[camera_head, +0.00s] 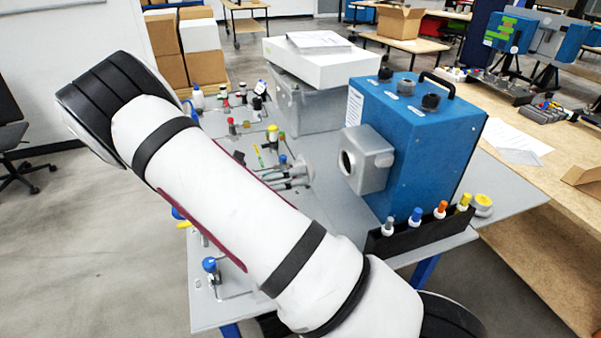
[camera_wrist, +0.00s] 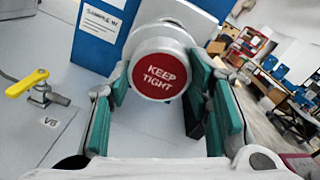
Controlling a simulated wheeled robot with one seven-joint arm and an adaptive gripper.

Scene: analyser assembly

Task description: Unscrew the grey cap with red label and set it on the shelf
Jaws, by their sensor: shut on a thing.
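The grey cap with its round red "KEEP TIGHT" label (camera_wrist: 158,76) faces the camera in the wrist view. My gripper (camera_wrist: 159,72) is shut on it, with teal-padded fingers on both sides. Part of a light grey block shows behind the cap, beside the blue analyser (camera_wrist: 97,38). In the head view, the blue analyser (camera_head: 410,140) has a grey port block (camera_head: 371,165) with a dark round opening on its left face. No gripper or cap shows at that opening. My gripper and the cap are not visible in the head view, where my arm covers part of the table.
A yellow-handled valve (camera_wrist: 28,83) stands at left in the wrist view. A black rack (camera_head: 420,238) with several colour-capped bottles stands before the analyser. A grey bin (camera_head: 308,108) bears a white box. Small fittings crowd the table (camera_head: 203,312) behind my arm.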

